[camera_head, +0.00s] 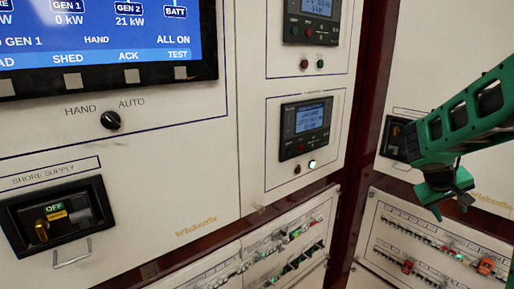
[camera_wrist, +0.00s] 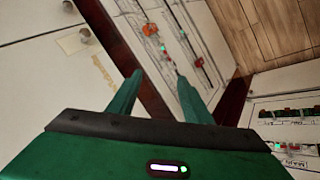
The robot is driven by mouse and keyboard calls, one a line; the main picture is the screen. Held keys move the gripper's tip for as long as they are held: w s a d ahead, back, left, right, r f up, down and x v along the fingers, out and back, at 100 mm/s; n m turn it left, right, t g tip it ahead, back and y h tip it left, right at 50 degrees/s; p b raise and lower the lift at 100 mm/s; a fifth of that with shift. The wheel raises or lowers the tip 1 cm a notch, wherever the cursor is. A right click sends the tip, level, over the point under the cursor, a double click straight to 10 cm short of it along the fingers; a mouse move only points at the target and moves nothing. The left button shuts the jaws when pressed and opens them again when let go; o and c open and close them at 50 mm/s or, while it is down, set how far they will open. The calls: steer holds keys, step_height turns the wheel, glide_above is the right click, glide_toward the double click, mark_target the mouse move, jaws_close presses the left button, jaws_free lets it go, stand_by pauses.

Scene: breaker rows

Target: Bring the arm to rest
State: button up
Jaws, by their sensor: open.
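My gripper (camera_head: 450,192) is at the right of the head view, in front of the right-hand panel and above its lower breaker rows. In the wrist view my gripper (camera_wrist: 160,88) shows two green fingers spread apart with nothing between them. The fingers point towards a breaker panel (camera_wrist: 168,15) and a dark red post. The arm comes in from the right edge of the head view. It hides part of the right-hand panel.
A shore supply switch (camera_head: 55,217) reading OFF has a handle below it. A HAND/AUTO knob (camera_head: 110,120) sits under a large screen (camera_head: 100,35). A small meter (camera_head: 305,127) is on the middle panel. Breaker rows (camera_head: 280,250) run low. A dark red post (camera_head: 362,130) divides the panels.

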steer(key=s+a+m+g+y, duration=0.1)
steer(key=s+a+y, duration=0.1)
steer(key=s+a, duration=0.3)
steer(key=s+a+f+m+g+y, duration=0.1)
steer(key=s+a, duration=0.4)
steer(key=s, duration=0.9)
steer(key=s+a+f+m+y, duration=0.1)
steer(key=s+a+m+y, duration=0.2)
steer(key=s, duration=0.7)
steer(key=shift+a+g+y, duration=0.4)
steer(key=shift+a+y, duration=0.5)
steer(key=shift+a, duration=0.15)
steer(key=shift+f, duration=0.1)
steer(key=shift+w+f, duration=0.25)
steer(key=shift+w, duration=0.4)
